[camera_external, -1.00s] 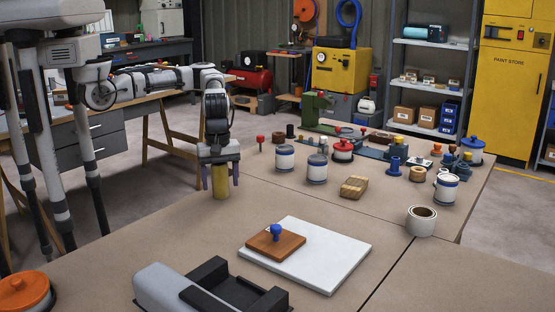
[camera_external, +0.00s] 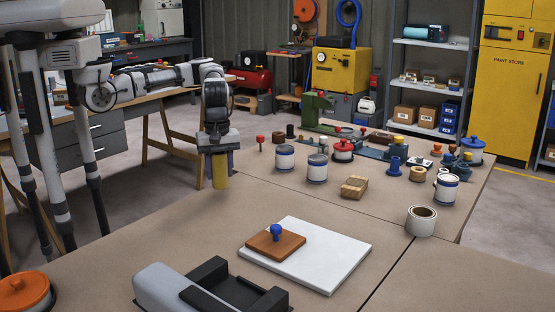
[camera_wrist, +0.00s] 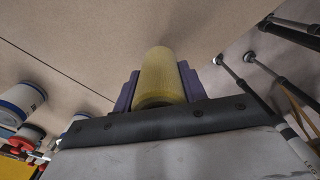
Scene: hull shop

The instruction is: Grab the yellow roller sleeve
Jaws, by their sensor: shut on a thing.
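The yellow roller sleeve (camera_external: 220,171) is upright between the fingers of my gripper (camera_external: 219,168) in the external view, near the left edge of the brown table (camera_external: 190,232). Its lower end appears a little above the table top. In the wrist view the sleeve (camera_wrist: 162,75) sits between the two purple fingers of my gripper (camera_wrist: 160,88), one on each side of it. My gripper is shut on the sleeve.
A white board (camera_external: 330,265) with a brown blue-knobbed piece (camera_external: 275,243) lies in front. The table around the sleeve is clear.

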